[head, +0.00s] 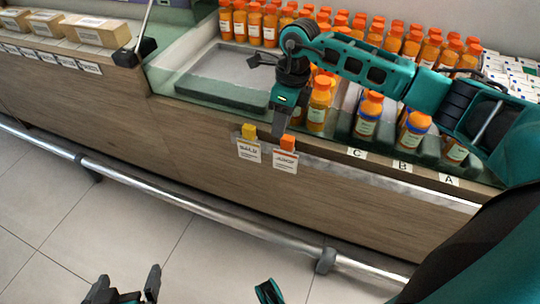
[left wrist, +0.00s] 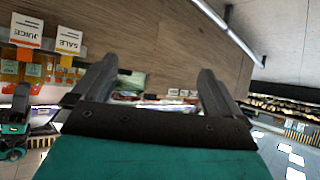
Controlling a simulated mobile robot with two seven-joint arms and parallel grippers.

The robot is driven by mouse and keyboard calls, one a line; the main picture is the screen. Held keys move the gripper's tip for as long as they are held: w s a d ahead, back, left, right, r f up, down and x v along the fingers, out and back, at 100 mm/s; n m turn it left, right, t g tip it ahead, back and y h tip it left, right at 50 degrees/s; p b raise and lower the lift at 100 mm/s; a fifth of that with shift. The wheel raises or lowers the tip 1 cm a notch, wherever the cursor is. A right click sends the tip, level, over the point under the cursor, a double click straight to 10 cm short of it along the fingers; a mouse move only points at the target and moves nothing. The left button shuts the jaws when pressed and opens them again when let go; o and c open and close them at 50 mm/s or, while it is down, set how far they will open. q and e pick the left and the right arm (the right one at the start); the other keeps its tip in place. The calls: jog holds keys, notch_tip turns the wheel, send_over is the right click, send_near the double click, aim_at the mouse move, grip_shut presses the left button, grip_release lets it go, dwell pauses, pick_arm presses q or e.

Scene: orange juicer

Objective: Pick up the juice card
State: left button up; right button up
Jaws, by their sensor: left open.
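The juice card (head: 285,162) is a white tag with an orange clip, hanging on the wooden counter front. The sale card (head: 249,151), with a yellow clip, hangs just left of it. In the left wrist view the juice card (left wrist: 26,31) and sale card (left wrist: 68,40) appear upside down at upper left. My right gripper (head: 282,118) points down just above the juice card's clip; whether it touches is unclear, and its jaw gap is hidden. My left gripper (head: 127,290) is open and empty, low in front of the counter; its fingers also show in the left wrist view (left wrist: 150,88).
Orange juice bottles (head: 319,105) stand on the counter behind my right gripper. A metal rail (head: 200,203) runs low along the counter front. Boxes (head: 102,33) stand on the counter at far left. The tiled floor in front is clear.

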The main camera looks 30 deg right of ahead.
aim_at(288, 137)
jog(key=d, duration=0.1)
jog(key=w+d+h, duration=0.1)
jog(key=d, duration=0.1)
jog(key=shift+w+d+r+h, duration=0.15)
jog(key=shift+d+r+h, duration=0.1)
jog(key=shift+h, duration=0.15)
notch_tip(288, 137, down, 7)
jog(key=shift+d+r+b, duration=0.1)
jog(key=shift+r+b, duration=0.1)
jog(key=shift+b, duration=0.85)
jog(key=shift+f, duration=0.75)
jog(key=f, duration=0.1)
jog(key=f+b, duration=0.1)
jog(key=f, duration=0.1)
jog(key=f+b, duration=0.1)
jog(key=shift+w+a+f, duration=0.15)
jog(key=shift+w+a, duration=0.1)
jog(key=shift+w, duration=0.05)
pick_arm(q)
jog(key=shift+w+d+f, duration=0.15)
jog(key=shift+d+f, duration=0.15)
jog(key=shift+f, duration=0.3)
jog(key=shift+w+d+f, duration=0.1)
jog(key=shift+d+f, duration=0.15)
jog(key=shift+f, duration=0.3)
pick_arm(e)
jog(key=shift+c, duration=0.3)
